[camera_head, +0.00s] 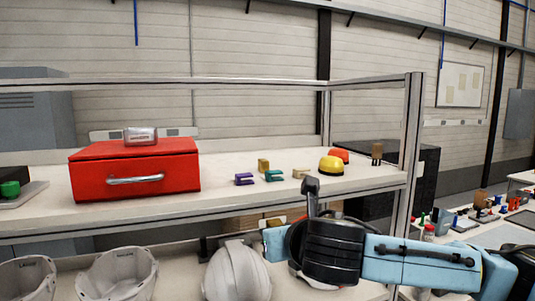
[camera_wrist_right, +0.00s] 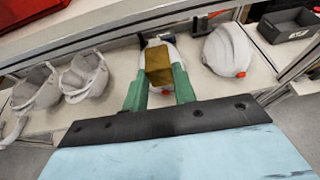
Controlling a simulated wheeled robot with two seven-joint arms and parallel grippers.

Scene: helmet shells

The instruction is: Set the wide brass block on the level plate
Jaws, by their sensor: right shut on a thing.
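The brass block (camera_wrist_right: 159,65) is between the green fingers of my right gripper (camera_wrist_right: 159,84) in the right wrist view. The gripper is shut on it and holds it in front of the shelf with the helmet shells. In the head view my right arm comes in from the right, and its dark joint hides much of what is behind it. I cannot make out a level plate for certain. A flat grey plate-like thing (camera_head: 32,192) with a green piece on it lies at the far left of the upper shelf. My left gripper is not in view.
On the upper shelf (camera_head: 230,197) stand a red toolbox (camera_head: 175,171), small purple (camera_head: 243,179) and teal (camera_head: 273,176) pieces, small tan blocks (camera_head: 300,173) and a yellow dome (camera_head: 331,166). White helmet shells (camera_head: 238,272) sit below. A metal post (camera_head: 411,140) rises at the right.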

